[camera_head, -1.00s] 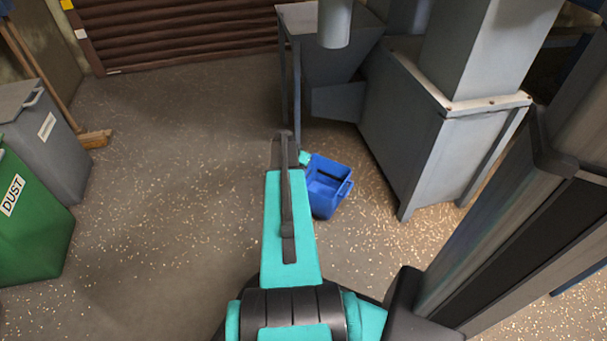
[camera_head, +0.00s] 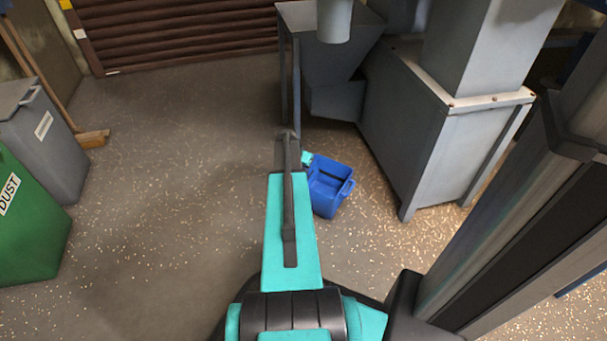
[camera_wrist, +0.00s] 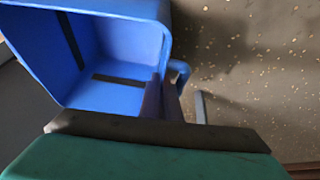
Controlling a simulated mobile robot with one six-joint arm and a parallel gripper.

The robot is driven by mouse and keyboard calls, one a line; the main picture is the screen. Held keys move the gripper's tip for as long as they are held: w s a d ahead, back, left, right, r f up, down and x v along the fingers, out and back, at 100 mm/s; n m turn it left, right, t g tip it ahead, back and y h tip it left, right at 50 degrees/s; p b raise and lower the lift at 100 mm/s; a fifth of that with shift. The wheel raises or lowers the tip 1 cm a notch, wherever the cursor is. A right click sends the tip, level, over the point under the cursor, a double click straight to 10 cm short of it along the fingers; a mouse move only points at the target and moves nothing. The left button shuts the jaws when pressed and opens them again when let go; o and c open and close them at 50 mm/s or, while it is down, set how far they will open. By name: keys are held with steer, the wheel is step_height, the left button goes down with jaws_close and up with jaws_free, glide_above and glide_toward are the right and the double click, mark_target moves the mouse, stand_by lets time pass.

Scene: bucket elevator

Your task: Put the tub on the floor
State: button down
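The blue tub (camera_head: 327,199) is an open box with a handle on its right side and a dark strip inside. In the head view it is just right of my arm's far end, in front of the grey machine. In the wrist view the tub (camera_wrist: 110,45) fills the upper left, its open top facing the camera. My gripper (camera_wrist: 164,92) has its two dark fingers at the tub's near wall, by the handle, and looks shut on that wall. In the head view the fingers are hidden behind my arm. Whether the tub's base touches the floor is hard to tell.
A grey hopper (camera_head: 325,60) and a grey machine casing (camera_head: 410,130) stand close behind and right of the tub. A green dust bin (camera_head: 30,225), a grey bin (camera_head: 45,140) and a broom (camera_head: 92,139) are at the left. The floor (camera_head: 170,180) between is clear.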

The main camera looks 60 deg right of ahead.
steer(key=shift+f, duration=0.55)
steer(key=c, duration=2)
jaws_free()
steer(key=p+v, duration=0.4)
steer(key=v, duration=0.8)
